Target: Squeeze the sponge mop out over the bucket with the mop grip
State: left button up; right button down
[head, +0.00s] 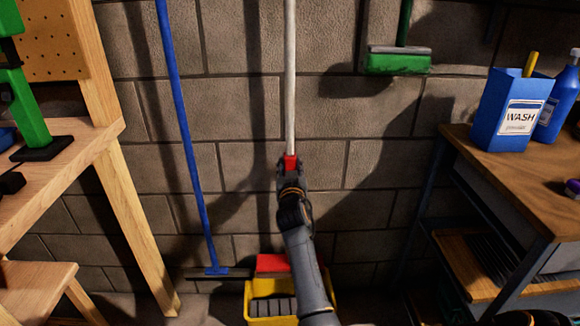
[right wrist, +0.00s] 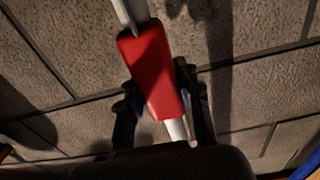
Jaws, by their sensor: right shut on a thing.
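The sponge mop has a pale upright pole (head: 290,80) against the block wall. Its red mop grip (head: 291,162) is a short sleeve on the pole. It also shows large in the right wrist view (right wrist: 152,70). My right gripper (head: 290,172) is shut on the mop grip, with one finger on each side of it. The yellow bucket (head: 251,309) is on the floor below, partly hidden by my right arm. A red block (head: 272,264) shows at the bucket's back edge; I cannot tell whether it is the mop's head. The lower pole is hidden. My left gripper is not in view.
A blue-handled squeegee or broom (head: 187,130) leans on the wall left of the mop. A green brush (head: 397,62) hangs at upper right. A wooden workbench (head: 60,165) stands left; a table (head: 520,185) with a blue wash box (head: 508,105) stands right.

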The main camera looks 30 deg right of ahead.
jog(key=shift+f, duration=0.35)
jog(key=shift+s, duration=0.1)
